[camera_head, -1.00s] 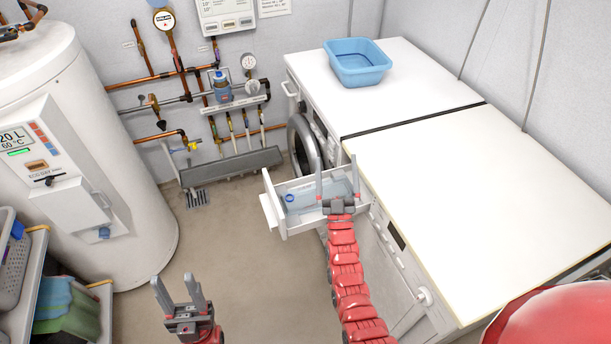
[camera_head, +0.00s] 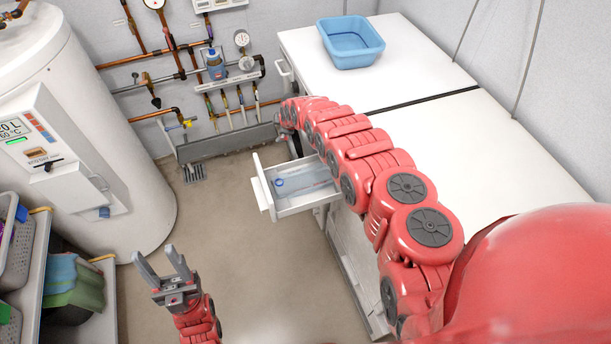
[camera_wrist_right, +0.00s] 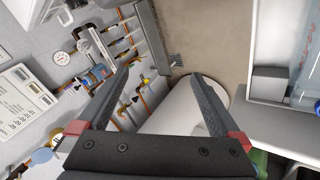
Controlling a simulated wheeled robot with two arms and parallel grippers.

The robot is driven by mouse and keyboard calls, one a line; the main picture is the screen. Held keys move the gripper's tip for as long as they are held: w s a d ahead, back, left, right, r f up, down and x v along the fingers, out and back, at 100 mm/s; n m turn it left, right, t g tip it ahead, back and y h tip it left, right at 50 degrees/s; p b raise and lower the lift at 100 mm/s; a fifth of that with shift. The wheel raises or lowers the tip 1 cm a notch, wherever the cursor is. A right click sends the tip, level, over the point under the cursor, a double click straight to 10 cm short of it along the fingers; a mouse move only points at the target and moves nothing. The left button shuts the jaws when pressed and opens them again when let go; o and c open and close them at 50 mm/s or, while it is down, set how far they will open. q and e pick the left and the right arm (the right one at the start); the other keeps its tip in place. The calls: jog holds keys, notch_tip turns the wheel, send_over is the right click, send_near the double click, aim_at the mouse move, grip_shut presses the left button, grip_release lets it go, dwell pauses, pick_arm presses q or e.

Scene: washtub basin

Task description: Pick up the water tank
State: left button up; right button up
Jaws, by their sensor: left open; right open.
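The water tank (camera_head: 308,182) is a clear, bluish container with a blue mark, lying inside a pulled-out white drawer (camera_head: 264,194) of the front machine. In the right wrist view part of the tank (camera_wrist_right: 308,60) shows at the right edge, beside the white drawer wall (camera_wrist_right: 262,125). My left gripper (camera_head: 157,255) is open and empty above the floor at lower left.
Two white machines with a white top (camera_head: 440,140) stand at right, a blue basin (camera_head: 350,45) on the far one. Pipes and valves (camera_head: 225,70) line the back wall. A boiler (camera_head: 100,110) and a shelf with baskets (camera_head: 30,270) are at left. The middle floor is clear.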

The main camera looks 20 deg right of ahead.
jog(key=s+d+r+n+g+h+p, duration=0.1)
jog(key=s+d+r+n+g, duration=0.1)
jog(key=s+r+g, duration=0.35)
jog(key=s+d+r+n+g, duration=0.2)
jog(key=s, duration=0.7)
jog(key=b, duration=0.7)
send_over(307, 175)
jog(key=f, duration=0.7)
jog(key=shift+w+d, duration=0.25)
jog(key=shift+d, duration=0.15)
notch_tip(307, 175, down, 4)
jog(key=shift+r+p, duration=0.15)
jog(key=shift+p, duration=0.4)
jog(key=shift+f, duration=0.6)
jog(key=shift+s+a+f+p, duration=0.15)
jog(key=shift+a+f+p, duration=0.1)
jog(key=shift+f+p, duration=0.5)
jog(key=shift+a+f+p, duration=0.15)
jog(key=shift+f+p, duration=0.25)
jog(key=shift+f, duration=1.5)
